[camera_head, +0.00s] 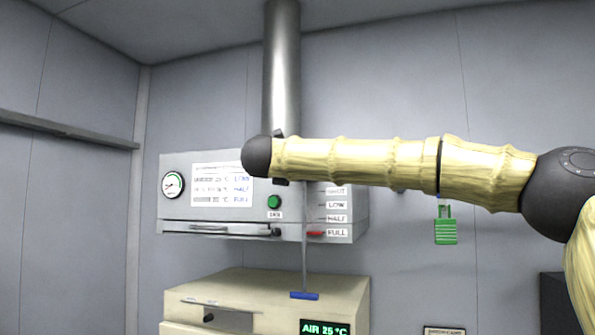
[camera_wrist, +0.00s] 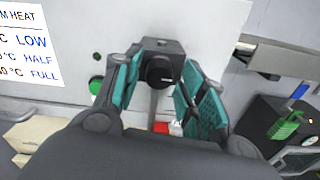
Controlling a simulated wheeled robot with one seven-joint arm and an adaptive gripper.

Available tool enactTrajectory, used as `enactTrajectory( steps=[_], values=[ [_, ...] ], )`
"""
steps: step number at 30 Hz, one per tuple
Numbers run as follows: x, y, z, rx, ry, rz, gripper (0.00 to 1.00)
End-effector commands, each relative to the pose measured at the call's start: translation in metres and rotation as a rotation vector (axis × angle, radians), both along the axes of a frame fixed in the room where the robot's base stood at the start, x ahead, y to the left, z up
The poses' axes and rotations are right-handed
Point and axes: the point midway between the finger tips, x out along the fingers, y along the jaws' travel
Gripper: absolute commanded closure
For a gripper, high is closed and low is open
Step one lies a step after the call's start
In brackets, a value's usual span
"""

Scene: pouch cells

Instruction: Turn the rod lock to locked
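The rod lock shows in the wrist view as a black block with a round black knob (camera_wrist: 160,70) at the top of a grey vertical rod (camera_wrist: 153,104). My gripper (camera_wrist: 160,66) has its two teal-padded fingers spread, one on each side of the knob. A gap shows between each pad and the knob; I see no clear contact. The rod (camera_head: 304,240) comes out below my arm and ends in a blue handle (camera_head: 304,296). The lock's set position cannot be read.
A red pointer (camera_head: 315,233) sits beside the FULL label (camera_head: 338,233) on the pale panel. A green button (camera_head: 274,202) and a gauge (camera_head: 173,185) are to the left. A green padlock-shaped item (camera_head: 445,230) hangs at right. A beige cabinet (camera_head: 250,287) stands below.

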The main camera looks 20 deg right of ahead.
Motion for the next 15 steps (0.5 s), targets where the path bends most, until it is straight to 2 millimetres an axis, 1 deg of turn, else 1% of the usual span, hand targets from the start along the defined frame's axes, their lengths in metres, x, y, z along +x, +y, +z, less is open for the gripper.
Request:
enactTrajectory(
  steps=[1, 3, 5, 15],
  values=[
    [-0.0001, -0.0002, 0.0001, 0.000, 0.000, 0.000, 0.74],
    [-0.0002, -0.0001, 0.0001, 0.000, 0.000, 0.000, 0.87],
    [-0.0002, -0.0003, 0.0002, 0.000, 0.000, 0.000, 0.97],
    [-0.0003, -0.0004, -0.0009, -0.029, 0.020, -0.001, 0.97]
  ],
)
